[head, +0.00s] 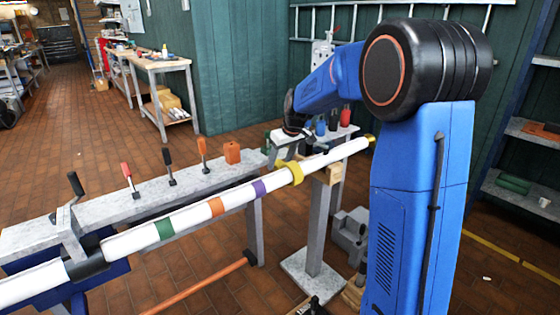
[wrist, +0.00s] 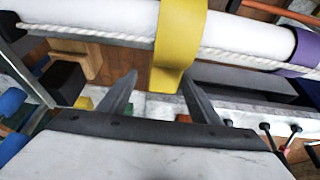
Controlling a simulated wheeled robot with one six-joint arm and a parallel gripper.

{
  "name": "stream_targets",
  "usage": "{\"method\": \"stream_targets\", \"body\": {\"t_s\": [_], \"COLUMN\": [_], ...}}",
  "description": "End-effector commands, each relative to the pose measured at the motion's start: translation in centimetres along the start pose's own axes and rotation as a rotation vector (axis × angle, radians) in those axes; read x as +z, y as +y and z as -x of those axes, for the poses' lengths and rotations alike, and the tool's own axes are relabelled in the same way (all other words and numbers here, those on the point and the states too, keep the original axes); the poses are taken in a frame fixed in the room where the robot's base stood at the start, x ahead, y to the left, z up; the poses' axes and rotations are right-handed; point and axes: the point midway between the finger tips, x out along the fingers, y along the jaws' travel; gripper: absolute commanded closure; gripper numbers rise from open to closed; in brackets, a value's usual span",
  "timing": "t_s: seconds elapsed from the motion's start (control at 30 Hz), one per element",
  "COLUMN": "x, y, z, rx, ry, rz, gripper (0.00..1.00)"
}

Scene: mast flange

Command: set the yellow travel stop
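The yellow travel stop (head: 291,172) is a yellow collar around the white mast (head: 328,159), to the right of the purple band (head: 259,188). In the wrist view the yellow travel stop (wrist: 180,40) wraps the white tube (wrist: 110,15), and a flat tab hangs from it toward my gripper (wrist: 160,78). My gripper is open, one dark finger on each side of the tab's lower end. A gap shows on the left, a smaller one on the right; I cannot tell whether either finger touches. In the head view my gripper is mostly hidden near the small bench.
Orange (head: 216,206) and green (head: 164,229) bands also mark the mast. A rope runs along it in the wrist view. A wooden-topped post (head: 318,225) stands under its right part. A grey bench (head: 190,182) with several upright handles lies behind. An orange pole (head: 205,284) runs below.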

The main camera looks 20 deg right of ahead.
Motion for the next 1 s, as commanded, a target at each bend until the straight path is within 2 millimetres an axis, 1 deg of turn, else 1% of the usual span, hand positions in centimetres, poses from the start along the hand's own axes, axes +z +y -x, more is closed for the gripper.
{"method": "stream_targets", "body": {"t_s": [0.17,0.27,0.47,0.8,1.0], "x": [0.0,0.0,-0.1,-0.1,0.0], "y": [-0.1,-0.1,0.0,0.1,0.1], "z": [0.2,1.0,4.4,11.2,14.7], "rx": [-0.001,-0.001,0.001,0.001,0.001], "ry": [0.000,0.000,0.003,0.004,0.003], "rz": [0.000,0.000,0.001,-0.001,-0.001], "gripper": [0.42,0.42,0.42,0.42,0.42]}}
